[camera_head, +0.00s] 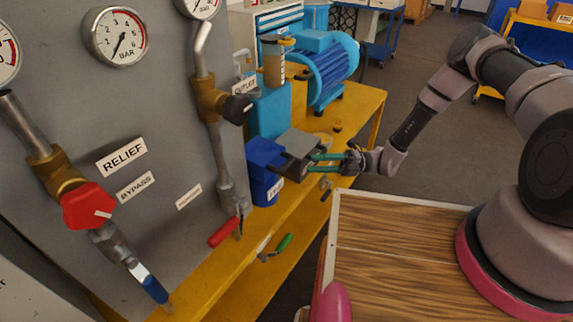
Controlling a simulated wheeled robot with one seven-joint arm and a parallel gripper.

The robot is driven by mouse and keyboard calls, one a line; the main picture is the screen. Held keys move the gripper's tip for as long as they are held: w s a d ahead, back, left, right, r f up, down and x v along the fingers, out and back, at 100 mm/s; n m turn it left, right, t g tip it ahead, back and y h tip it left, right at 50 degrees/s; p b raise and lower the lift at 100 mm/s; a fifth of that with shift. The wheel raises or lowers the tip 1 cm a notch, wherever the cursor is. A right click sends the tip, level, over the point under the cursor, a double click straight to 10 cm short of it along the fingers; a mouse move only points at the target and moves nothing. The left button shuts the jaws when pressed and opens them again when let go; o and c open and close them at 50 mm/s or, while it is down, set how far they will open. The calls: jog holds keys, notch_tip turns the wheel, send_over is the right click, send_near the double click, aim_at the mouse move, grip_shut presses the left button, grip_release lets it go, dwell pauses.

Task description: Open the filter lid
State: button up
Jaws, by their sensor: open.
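A blue box-shaped housing (264,186) with a small white label, too small to read, stands on the yellow bench below the large blue unit. I take it as the filter, but cannot be sure. A grey, flat-sided piece (298,142) sits at its upper right; whether this is its lid, and how it is joined, I cannot tell. My gripper (312,163) reaches in from the right with its two green fingers apart, one above the other. The fingertips are at the right edge of the grey piece. I cannot tell whether they touch it.
A grey panel (150,95) with gauges, pipes and a red-handled valve (88,206) fills the left. A blue motor (325,68) stands behind on the yellow bench (362,104). Red (223,232) and green (284,243) handles are in front. A wooden top (385,265) lies below my arm.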

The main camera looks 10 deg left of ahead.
aim_at(287, 162)
jog(key=x, duration=1)
grip_shut()
jog(key=shift+d, duration=0.1)
dwell(1.1)
